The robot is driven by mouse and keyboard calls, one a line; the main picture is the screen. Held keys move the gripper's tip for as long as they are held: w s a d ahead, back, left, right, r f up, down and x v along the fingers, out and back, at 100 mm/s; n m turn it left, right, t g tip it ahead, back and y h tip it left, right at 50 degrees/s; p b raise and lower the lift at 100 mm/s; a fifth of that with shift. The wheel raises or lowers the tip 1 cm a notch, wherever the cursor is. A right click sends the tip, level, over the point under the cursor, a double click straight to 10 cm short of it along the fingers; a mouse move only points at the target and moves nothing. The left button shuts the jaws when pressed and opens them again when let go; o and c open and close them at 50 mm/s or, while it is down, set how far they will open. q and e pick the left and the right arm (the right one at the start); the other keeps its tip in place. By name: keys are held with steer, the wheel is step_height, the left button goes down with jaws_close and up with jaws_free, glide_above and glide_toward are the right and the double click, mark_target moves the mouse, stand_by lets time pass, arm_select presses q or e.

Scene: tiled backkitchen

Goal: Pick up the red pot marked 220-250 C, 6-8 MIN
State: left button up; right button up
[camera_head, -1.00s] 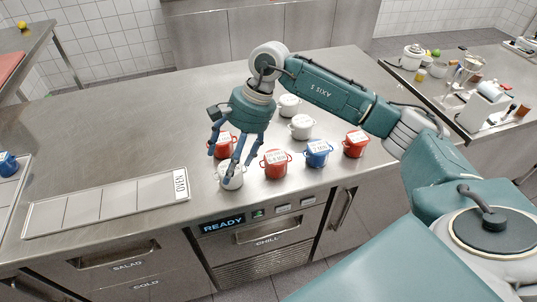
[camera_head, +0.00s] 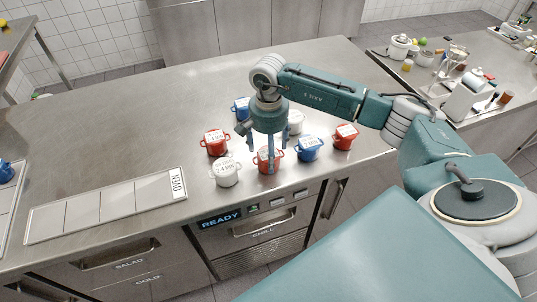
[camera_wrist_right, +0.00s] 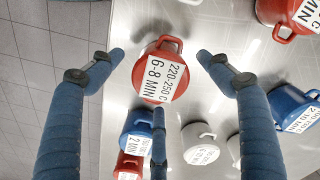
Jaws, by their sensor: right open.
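The red pot marked 220-250 C, 6-8 MIN (camera_wrist_right: 160,75) shows in the right wrist view, its white label facing up. It lies between the spread fingertips of my right gripper (camera_wrist_right: 161,57), with a gap on both sides. A third finger shows below the pot in that view. In the head view the red pot (camera_head: 262,160) stands in the front row on the steel counter, partly hidden by my right gripper (camera_head: 270,150), which points straight down over it, open and empty. My left gripper is in neither view.
Close by stand a white pot (camera_head: 226,173), a blue pot (camera_head: 309,149), a red pot (camera_head: 344,137), another red pot (camera_head: 214,143), and a white pot (camera_head: 297,122) and blue pot (camera_head: 240,109) behind. A sectioned tray (camera_head: 85,207) lies left.

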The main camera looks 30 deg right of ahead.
steer(key=shift+f, duration=0.85)
steer(key=shift+w+r, duration=0.1)
steer(key=c, duration=1.5)
steer(key=shift+c, duration=0.2)
